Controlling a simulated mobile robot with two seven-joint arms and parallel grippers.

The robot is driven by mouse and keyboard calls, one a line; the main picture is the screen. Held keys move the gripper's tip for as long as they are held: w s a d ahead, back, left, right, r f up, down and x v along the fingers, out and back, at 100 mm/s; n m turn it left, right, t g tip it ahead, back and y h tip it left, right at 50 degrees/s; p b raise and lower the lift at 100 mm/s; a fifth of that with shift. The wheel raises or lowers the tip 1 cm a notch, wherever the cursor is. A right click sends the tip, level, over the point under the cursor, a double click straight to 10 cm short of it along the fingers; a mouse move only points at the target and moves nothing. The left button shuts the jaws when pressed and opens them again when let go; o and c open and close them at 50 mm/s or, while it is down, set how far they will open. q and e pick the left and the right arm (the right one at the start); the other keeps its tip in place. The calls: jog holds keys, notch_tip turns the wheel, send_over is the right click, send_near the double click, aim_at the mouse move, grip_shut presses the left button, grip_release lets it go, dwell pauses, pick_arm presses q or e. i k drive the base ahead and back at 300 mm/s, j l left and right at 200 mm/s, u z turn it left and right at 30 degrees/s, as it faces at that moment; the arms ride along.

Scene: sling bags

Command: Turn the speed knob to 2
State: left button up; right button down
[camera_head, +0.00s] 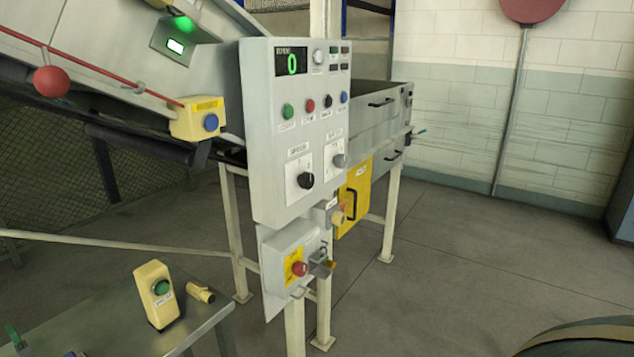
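The speed knob (306,180) is a black rotary knob on a white plate at the lower left of the grey control panel (268,135). Its scale marks are too small to read, so I cannot tell its setting. A display (291,62) at the panel's top shows a green 0. A grey knob (339,160) on a second white plate is to the right of the speed knob. Green (287,111), red (310,105), black (327,101) and blue (343,97) buttons sit in a row above. Neither of my grippers is in view.
A metal table (110,335) at the lower left holds a yellow button box (154,294). A conveyor with a red pull cord (100,78) is at the upper left.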

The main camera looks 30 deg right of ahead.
aim_at(306, 180)
jog(key=l+u, duration=0.25)
jog(key=l, duration=2.95)
